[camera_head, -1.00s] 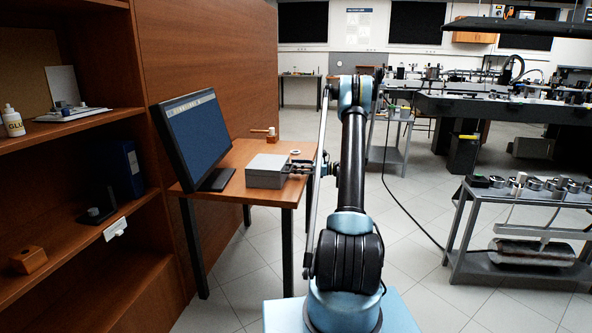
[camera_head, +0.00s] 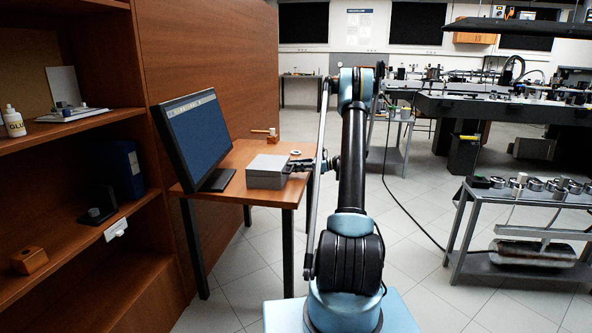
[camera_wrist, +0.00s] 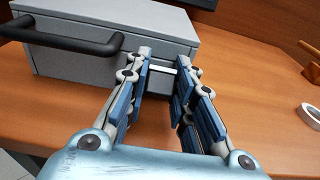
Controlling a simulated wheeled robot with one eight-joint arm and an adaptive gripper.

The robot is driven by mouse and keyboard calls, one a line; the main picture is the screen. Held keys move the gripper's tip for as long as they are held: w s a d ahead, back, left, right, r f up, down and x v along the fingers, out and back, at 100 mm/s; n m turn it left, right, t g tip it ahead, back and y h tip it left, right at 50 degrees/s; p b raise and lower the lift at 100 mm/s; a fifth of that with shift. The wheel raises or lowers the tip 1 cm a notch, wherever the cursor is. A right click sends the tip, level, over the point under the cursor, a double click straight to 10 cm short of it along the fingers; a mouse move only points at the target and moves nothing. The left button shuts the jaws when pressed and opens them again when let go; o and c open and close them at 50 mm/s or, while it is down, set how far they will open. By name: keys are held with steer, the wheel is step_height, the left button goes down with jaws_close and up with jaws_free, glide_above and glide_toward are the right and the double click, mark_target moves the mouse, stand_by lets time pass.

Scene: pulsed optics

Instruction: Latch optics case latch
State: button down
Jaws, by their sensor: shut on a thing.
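The grey optics case (camera_head: 268,170) stands closed on the wooden table, and it fills the upper left of the wrist view (camera_wrist: 95,75). Its black handle (camera_wrist: 70,43) sticks out from the side facing the wrist camera. A small pale latch piece (camera_wrist: 160,69) shows at the case's right end, between my fingertips. My gripper (camera_head: 292,165) is at the right side of the case. In the wrist view my gripper (camera_wrist: 162,72) has its blue-padded fingers on either side of the latch piece, shut on it. The exact contact is partly hidden by the fingers.
A monitor (camera_head: 195,135) stands left of the case on the table (camera_head: 240,153). A white ring (camera_head: 295,152), also in the wrist view (camera_wrist: 311,114), and a wooden block (camera_head: 272,137) lie behind. A shelf (camera_head: 70,128) is at the left. Bare tabletop surrounds my gripper.

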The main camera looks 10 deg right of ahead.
steer(key=c, duration=1.4)
jaws_free()
steer(key=shift+o, duration=0.2)
steer(key=v, duration=1.2)
steer(key=shift+f, duration=0.2)
